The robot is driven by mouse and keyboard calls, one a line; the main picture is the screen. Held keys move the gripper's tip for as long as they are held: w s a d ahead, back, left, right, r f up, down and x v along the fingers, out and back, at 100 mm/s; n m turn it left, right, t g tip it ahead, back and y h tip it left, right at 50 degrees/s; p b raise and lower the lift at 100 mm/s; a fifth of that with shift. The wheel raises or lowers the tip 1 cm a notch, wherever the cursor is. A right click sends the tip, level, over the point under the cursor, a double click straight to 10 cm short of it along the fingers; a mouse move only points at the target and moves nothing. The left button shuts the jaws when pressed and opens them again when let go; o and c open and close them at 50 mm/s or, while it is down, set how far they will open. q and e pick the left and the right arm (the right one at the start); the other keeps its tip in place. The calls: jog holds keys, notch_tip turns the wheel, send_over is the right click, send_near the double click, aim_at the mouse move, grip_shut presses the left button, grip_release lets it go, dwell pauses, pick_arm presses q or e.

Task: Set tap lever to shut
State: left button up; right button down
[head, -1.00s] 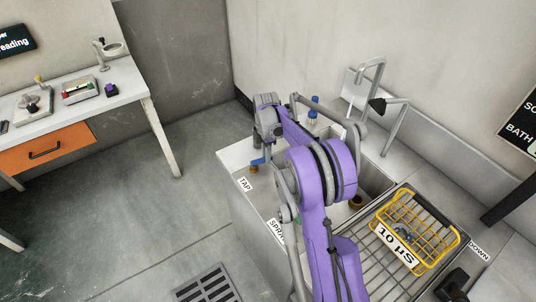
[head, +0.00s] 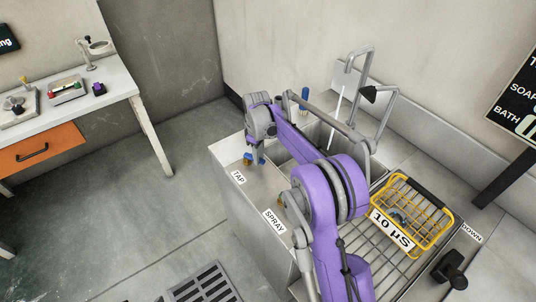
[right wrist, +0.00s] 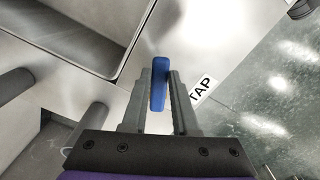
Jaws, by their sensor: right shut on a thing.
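The blue tap lever (head: 248,160) sits on the sink unit's front ledge, beside the white TAP label (head: 238,177). In the right wrist view the lever (right wrist: 159,84) stands between my fingers, its long side running up the picture, with the TAP label (right wrist: 201,88) to its right. My right gripper (head: 256,157) reaches down over the ledge and is shut on the lever, which it partly hides in the head view. The fingers (right wrist: 160,92) flank the lever on both sides. My left gripper is not in view.
A yellow wire basket (head: 437,210) stands on the draining rack at right. A tall grey spout (head: 365,55) rises at the back. The SPRAY label (head: 274,221) lies along the front ledge. A workbench (head: 88,108) stands far left; the floor between is clear except a grate (head: 205,285).

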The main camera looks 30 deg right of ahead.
jog(key=m, duration=0.1)
jog(key=a+m, duration=0.1)
jog(key=shift+s+m, duration=0.3)
jog(key=shift+s+a+m+b, duration=0.1)
jog(key=shift+a+m+b, duration=0.4)
jog(key=shift+m, duration=0.8)
jog(key=c, duration=0.7)
grip_release()
jog(key=shift+a, duration=0.1)
jog(key=shift+r, duration=0.1)
notch_tip(320, 180, up, 11)
jog(key=shift+f+p, duration=0.15)
jog(key=shift+p, duration=0.2)
